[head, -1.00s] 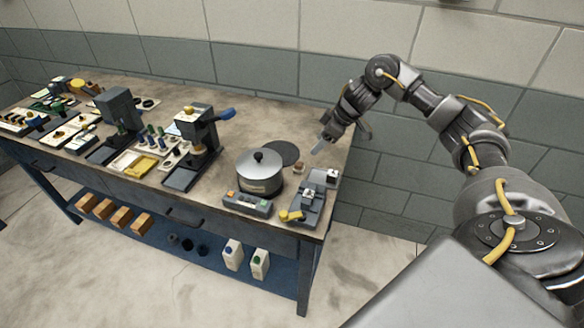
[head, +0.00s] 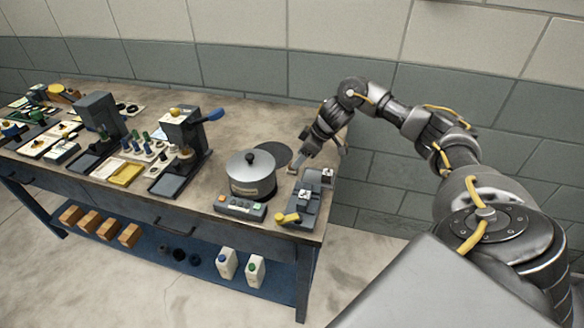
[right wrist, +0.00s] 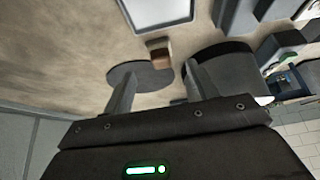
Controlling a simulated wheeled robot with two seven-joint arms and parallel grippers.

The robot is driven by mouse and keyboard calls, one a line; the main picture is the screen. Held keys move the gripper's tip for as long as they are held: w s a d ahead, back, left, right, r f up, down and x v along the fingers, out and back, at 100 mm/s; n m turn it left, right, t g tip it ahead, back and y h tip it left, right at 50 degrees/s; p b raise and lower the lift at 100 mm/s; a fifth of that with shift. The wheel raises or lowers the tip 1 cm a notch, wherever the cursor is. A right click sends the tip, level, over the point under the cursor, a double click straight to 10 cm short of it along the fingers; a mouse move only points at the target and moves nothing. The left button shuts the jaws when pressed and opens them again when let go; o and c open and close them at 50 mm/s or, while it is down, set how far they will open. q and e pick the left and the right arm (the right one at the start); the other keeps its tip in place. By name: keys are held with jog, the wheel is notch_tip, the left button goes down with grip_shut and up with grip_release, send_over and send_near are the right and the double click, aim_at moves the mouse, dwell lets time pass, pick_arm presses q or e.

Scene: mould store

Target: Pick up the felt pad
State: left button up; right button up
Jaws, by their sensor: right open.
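A small brown block with a pale face, which I take for the felt pad, lies on the bench. In the right wrist view the block (right wrist: 159,54) is beyond the fingertips, roughly between them and untouched. In the head view it is small and partly hidden by the fingers. My right gripper (head: 323,161) is over the far right of the bench, fingers pointing down; in the right wrist view its two fingers (right wrist: 158,72) stand apart and hold nothing. My left gripper is out of view.
A dark round disc (head: 270,153) lies flat behind a lidded pot (head: 251,180). A grey clamp device (head: 305,206) and a button box (head: 240,207) stand at the front right. Several tools and trays fill the left of the bench. The wall runs close behind.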

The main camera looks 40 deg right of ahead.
aim_at(292, 163)
jog(key=shift+w+a+f+p, duration=0.15)
jog(key=shift+a+f+p, duration=0.1)
jog(key=shift+f+p, duration=0.15)
jog(key=p+x, duration=0.1)
jog(key=x, duration=0.3)
jog(key=shift+w+f, duration=0.1)
jog(key=shift+c, duration=0.2)
jog(key=c, duration=1)
